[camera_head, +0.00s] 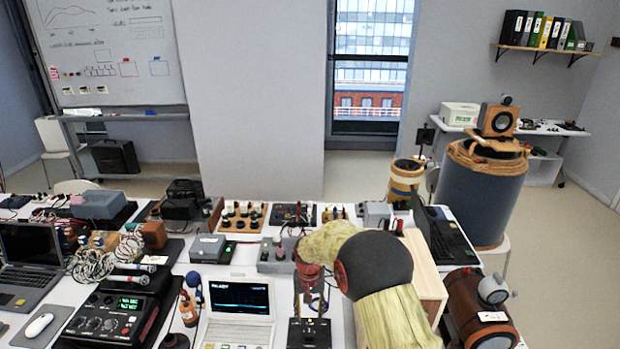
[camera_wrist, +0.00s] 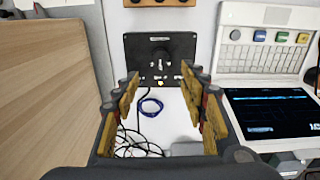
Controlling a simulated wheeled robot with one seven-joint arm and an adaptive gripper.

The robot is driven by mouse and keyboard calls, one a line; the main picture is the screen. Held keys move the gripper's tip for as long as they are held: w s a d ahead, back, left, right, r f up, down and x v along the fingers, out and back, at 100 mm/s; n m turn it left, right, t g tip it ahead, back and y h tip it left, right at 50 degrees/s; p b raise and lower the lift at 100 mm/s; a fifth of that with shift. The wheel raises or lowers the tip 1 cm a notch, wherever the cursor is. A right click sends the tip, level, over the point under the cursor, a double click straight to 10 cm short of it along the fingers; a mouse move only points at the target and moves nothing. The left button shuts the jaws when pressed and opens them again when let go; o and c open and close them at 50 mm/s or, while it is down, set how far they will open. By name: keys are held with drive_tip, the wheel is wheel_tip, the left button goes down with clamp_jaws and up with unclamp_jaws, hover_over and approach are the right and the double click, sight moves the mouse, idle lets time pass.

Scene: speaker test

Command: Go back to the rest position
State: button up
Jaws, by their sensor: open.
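My gripper (camera_wrist: 162,84) is open in the wrist view, with nothing between its yellow-padded fingers. In the head view my gripper (camera_head: 311,297) points down at the end of my yellow-and-black arm, partly hidden by it. It hangs over the crowded white table (camera_head: 58,296), beside the small white laptop (camera_head: 238,311) with a lit screen. A small black box with a knob (camera_wrist: 160,58) lies ahead of the fingertips in the wrist view. That black box (camera_head: 309,334) also shows below the gripper in the head view. I cannot tell the exact gap between them.
A pale wooden box (camera_head: 425,277) stands close to the right of my arm. A black meter device (camera_head: 106,316) and a dark laptop (camera_head: 30,262) are at left. Loose cables (camera_wrist: 135,146) lie under the gripper. Open floor (camera_head: 562,260) shows at right.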

drive_tip(key=s+d+f+g, duration=0.1)
drive_tip(key=s+f, duration=0.1)
drive_tip(key=s, duration=0.2)
drive_tip(key=s+d+r+t+b, duration=0.2)
drive_tip(key=s+d+r, duration=0.4)
drive_tip(key=s+r, duration=0.3)
drive_tip(key=s+d+r+t+b, duration=0.2)
drive_tip(key=s+d+r, duration=0.4)
drive_tip(key=s+r, duration=0.4)
drive_tip(key=s+d+r+t+b, duration=0.2)
drive_tip(key=s+d+r, duration=0.4)
drive_tip(key=s, duration=0.9)
drive_tip(key=shift+d+r+t+b, duration=0.25)
drive_tip(key=shift+r+b, duration=0.4)
drive_tip(key=shift+r, duration=1.05)
